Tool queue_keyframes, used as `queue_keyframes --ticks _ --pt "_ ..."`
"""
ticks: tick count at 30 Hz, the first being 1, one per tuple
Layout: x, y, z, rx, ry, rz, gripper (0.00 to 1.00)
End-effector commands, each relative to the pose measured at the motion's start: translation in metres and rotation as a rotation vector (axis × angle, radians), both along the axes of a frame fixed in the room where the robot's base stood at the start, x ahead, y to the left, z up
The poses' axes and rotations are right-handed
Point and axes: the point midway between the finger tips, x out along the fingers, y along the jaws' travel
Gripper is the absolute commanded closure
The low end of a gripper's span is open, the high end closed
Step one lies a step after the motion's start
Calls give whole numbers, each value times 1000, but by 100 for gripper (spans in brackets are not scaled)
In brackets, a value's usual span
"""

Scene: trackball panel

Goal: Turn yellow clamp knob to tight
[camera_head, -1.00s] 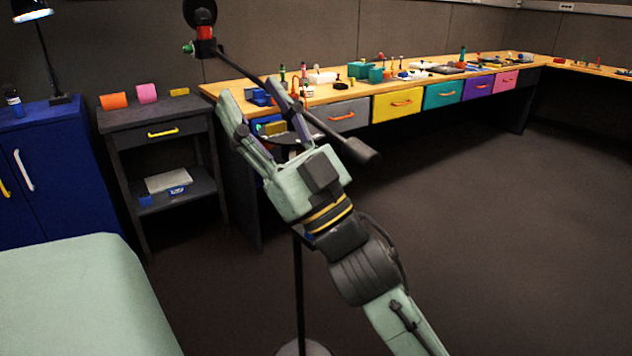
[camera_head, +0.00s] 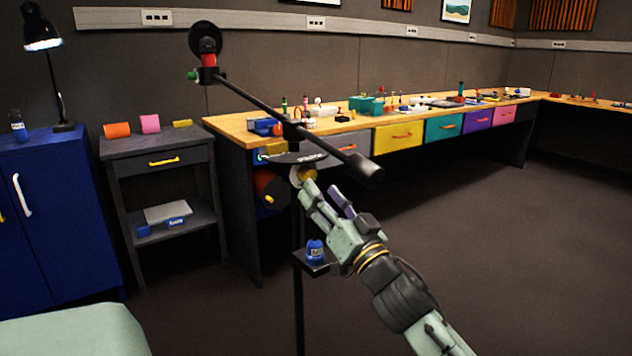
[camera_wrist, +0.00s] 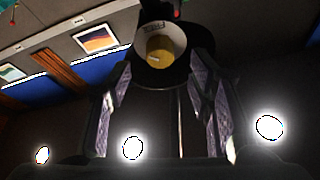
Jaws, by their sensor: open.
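The yellow clamp knob (camera_head: 307,173) sits under the round dark head of a black stand, below the boom joint. In the wrist view the yellow knob (camera_wrist: 160,49) faces me, with a light line on its face and a pale lettered ring (camera_wrist: 177,31) around its upper part. My gripper (camera_head: 319,190) is just below and to the right of the knob in the head view. Its fingers are spread and empty. In the wrist view the fingers of my gripper (camera_wrist: 165,80) stand on either side below the knob, apart from it.
A small shelf on the pole (camera_head: 299,310) holds a blue bottle (camera_head: 315,250). A long workbench (camera_head: 235,128) stands behind. The floor at right is clear.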

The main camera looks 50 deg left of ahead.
Motion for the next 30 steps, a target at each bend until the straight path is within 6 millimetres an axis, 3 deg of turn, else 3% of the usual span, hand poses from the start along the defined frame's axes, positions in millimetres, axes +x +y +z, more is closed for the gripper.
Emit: queue_keyframes --ticks 6,18,30 --pt "3 26 11 0 0 1 52" --pt "4 32 13 1 -1 0 53" --pt "4 32 13 1 -1 0 80"
